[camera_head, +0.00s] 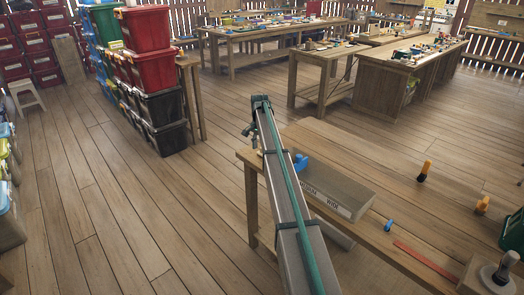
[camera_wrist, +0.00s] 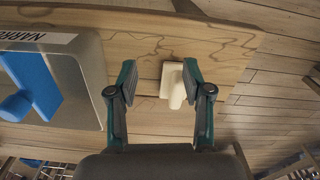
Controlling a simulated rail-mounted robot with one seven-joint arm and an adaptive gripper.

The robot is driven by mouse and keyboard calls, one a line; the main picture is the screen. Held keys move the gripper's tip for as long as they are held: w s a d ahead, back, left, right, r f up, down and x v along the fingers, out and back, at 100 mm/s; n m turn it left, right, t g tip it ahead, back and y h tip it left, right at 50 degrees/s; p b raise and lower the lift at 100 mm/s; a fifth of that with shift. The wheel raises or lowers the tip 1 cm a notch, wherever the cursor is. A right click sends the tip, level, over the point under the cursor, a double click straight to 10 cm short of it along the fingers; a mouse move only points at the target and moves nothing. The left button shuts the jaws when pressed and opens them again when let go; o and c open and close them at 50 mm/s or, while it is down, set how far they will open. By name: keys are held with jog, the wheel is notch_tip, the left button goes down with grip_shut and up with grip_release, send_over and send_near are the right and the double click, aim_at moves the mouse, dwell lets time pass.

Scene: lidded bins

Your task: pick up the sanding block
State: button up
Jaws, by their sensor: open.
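A small cream block with a raised bar on top (camera_wrist: 176,84), which looks like the sanding block, lies on the wooden table near its edge in the wrist view. My gripper (camera_wrist: 160,76) is open, with one finger on each side of the block in the picture. The block appears nearer the right finger. No contact can be made out, and the height gap is hard to tell. In the head view my gripper (camera_head: 252,132) is small, at the arm's far end by the table's left corner. The block cannot be made out there.
A grey labelled box (camera_head: 340,192) with a blue item (camera_head: 301,163) on it stands on the table (camera_head: 315,135), beside my arm. A red strip (camera_head: 428,259), orange-topped items (camera_head: 424,171) and a small blue item (camera_head: 389,225) lie farther right. Stacked bins (camera_head: 142,75) stand on the floor beyond.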

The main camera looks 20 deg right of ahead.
jog(key=shift+m, duration=0.8)
jog(key=w+d+r, duration=0.1)
jog(key=r, duration=0.1)
jog(key=w+d+r, duration=0.3)
jog(key=w, duration=0.1)
jog(key=shift+w+d+r, duration=0.15)
jog(key=shift+w+r, duration=0.1)
jog(key=shift+r, duration=0.15)
notch_tip(320, 180, down, 5)
jog(key=shift+f+p, duration=0.1)
jog(key=shift+p, duration=0.4)
jog(key=shift+s+d+f+p, duration=0.1)
jog(key=shift+f+p, duration=0.35)
jog(key=shift+f, duration=0.9)
jog(key=shift+s+d+f+p, duration=0.1)
jog(key=shift+f+p, duration=0.3)
jog(key=shift+f, duration=0.9)
grip_shut()
